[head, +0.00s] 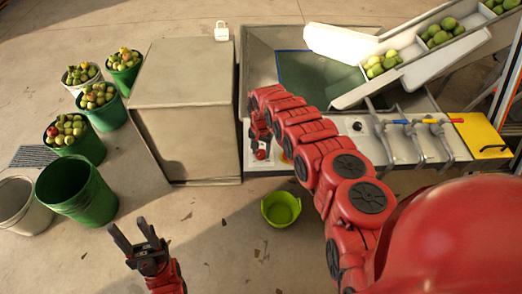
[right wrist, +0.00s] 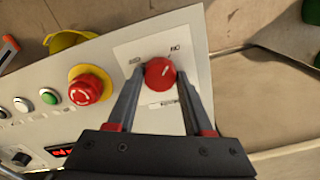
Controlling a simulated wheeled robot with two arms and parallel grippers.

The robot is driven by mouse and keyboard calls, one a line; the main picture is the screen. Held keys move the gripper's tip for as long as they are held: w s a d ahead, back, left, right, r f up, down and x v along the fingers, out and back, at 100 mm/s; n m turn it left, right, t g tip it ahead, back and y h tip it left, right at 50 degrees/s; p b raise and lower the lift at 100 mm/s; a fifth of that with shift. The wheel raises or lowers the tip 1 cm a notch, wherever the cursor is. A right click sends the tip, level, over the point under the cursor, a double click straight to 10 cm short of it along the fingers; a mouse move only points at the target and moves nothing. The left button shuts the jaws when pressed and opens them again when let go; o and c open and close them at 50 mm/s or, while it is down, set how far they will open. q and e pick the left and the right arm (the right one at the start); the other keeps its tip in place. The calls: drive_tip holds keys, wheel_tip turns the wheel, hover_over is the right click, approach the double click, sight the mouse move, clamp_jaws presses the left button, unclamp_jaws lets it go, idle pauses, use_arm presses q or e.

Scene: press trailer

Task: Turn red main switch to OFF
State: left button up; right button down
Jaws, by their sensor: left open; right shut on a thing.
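The red main switch (right wrist: 160,74) is a round red knob with a white mark on a pale label plate with small lettering. The mark points up and slightly right in the right wrist view. My right gripper (right wrist: 161,80) has its two fingers on either side of the knob, shut on it. In the head view the red knob (head: 261,155) shows at the panel's left end, below my right gripper (head: 260,143). My left gripper (head: 134,237) is open and empty above the floor at the lower left.
A red emergency button (right wrist: 88,86) on a yellow base sits beside the switch, with a green button (right wrist: 48,96) further left. A grey cabinet (head: 182,100) stands left of the panel. A lime bucket (head: 281,209) stands on the floor below; green buckets of fruit (head: 78,146) stand left.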

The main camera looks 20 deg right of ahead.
drive_tip(key=shift+n, duration=0.3)
drive_tip(key=n+b, duration=0.1)
drive_tip(key=n, duration=0.2)
drive_tip(key=shift+f, duration=0.1)
drive_tip(key=n+b, duration=0.2)
drive_tip(key=n, duration=0.3)
drive_tip(key=n+b, duration=0.1)
drive_tip(key=n, duration=0.8)
drive_tip(key=shift+b, duration=0.3)
drive_tip(key=shift+c, duration=1.5)
unclamp_jaws()
